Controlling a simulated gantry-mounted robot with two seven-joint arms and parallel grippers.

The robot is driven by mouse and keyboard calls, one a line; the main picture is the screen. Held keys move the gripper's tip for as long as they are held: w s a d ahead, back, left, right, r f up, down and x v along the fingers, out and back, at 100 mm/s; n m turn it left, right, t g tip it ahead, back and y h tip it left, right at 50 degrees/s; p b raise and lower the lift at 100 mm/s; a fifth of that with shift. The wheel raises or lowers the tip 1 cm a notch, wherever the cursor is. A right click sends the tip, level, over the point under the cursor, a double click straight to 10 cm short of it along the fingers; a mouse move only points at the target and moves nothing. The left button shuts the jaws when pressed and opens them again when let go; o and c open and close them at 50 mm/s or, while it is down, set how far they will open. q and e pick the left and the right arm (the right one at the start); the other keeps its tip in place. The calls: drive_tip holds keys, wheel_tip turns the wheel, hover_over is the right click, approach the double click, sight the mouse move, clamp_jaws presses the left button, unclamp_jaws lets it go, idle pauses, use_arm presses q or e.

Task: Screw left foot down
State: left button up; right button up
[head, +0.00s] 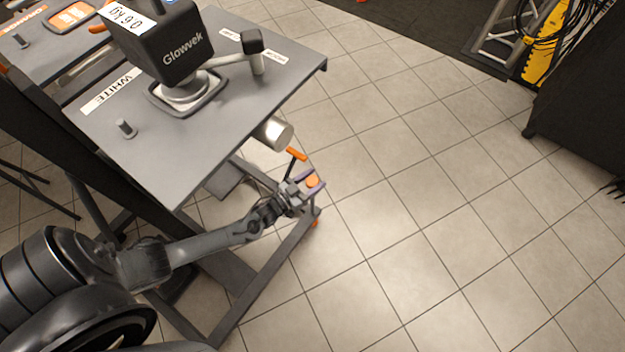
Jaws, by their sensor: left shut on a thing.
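A grey frame (262,268) with a tilted grey tabletop stands on the tiled floor. At its near right corner is the left foot, with a round orange knob (313,182) on top and a small orange part (315,224) low at the floor. My left gripper (311,181) reaches in from the left and is shut on the orange knob, with a finger on each side of it. The fingers and wrist hide part of the foot's post. My right gripper is out of view.
A silver cylinder (274,133) sticks out under the tabletop (150,165), which carries a black Glowvek device (172,50). The tiled floor (430,220) to the right is clear.

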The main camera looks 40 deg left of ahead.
use_arm(q)
drive_tip(key=o, duration=0.9)
drive_tip(key=shift+o, duration=0.2)
drive_tip(key=shift+s, duration=0.1)
drive_tip(key=shift+s, duration=0.25)
drive_tip(key=s+a+p, duration=0.2)
drive_tip(key=s+p, duration=0.2)
drive_tip(key=s, duration=0.6)
